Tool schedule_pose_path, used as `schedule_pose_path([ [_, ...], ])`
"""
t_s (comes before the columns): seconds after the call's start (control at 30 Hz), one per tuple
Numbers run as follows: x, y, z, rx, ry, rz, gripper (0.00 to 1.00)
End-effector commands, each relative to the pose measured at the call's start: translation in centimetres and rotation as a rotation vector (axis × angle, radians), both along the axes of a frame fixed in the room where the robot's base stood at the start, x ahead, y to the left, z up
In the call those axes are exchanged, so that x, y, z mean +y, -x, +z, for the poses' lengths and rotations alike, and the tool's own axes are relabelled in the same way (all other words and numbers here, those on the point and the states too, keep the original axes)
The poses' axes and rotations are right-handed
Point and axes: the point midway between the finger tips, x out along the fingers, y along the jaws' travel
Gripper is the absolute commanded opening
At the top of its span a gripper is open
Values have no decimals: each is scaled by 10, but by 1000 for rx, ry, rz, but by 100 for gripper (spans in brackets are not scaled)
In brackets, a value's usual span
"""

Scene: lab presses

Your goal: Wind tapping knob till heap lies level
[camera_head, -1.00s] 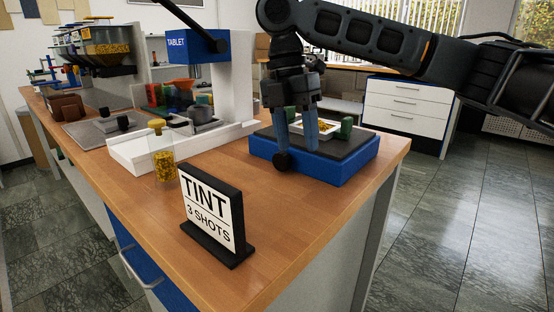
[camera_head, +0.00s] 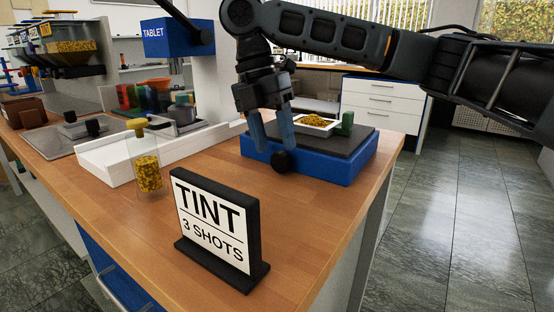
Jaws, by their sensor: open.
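A blue box with a dark top (camera_head: 352,144) stands near the far right corner of the wooden bench. A round black knob (camera_head: 281,161) sits on its front face. A white tray (camera_head: 331,127) on the box holds a yellow heap (camera_head: 307,120), mounded in the middle. A small green block (camera_head: 347,122) stands beside the tray. My gripper (camera_head: 275,146) points down with blue-grey fingers apart and nothing seen between them. Its fingertips are just above the knob, around its left and top side. I cannot tell whether they touch it.
A black-framed sign (camera_head: 215,225) reading "TINT 3 SHOTS" stands at the front. A clear jar of yellow grains (camera_head: 147,172) stands beside a white base (camera_head: 102,160). The blue "TABLET" press (camera_head: 172,38) is behind. Bare bench lies between the sign and the blue box.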

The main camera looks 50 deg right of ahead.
Motion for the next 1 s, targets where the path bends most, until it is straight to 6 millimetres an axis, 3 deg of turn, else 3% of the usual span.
schedule_pose_path([
  [0.03,0,3,-12,1,-3,0,53],
  [0.2,-1,9,-32,0,1,-1,53],
  [0.53,-1,10,-37,-1,0,0,53],
  [0.93,-1,10,-37,-3,0,0,15],
  [1.0,-1,10,-37,-3,0,0,14],
])
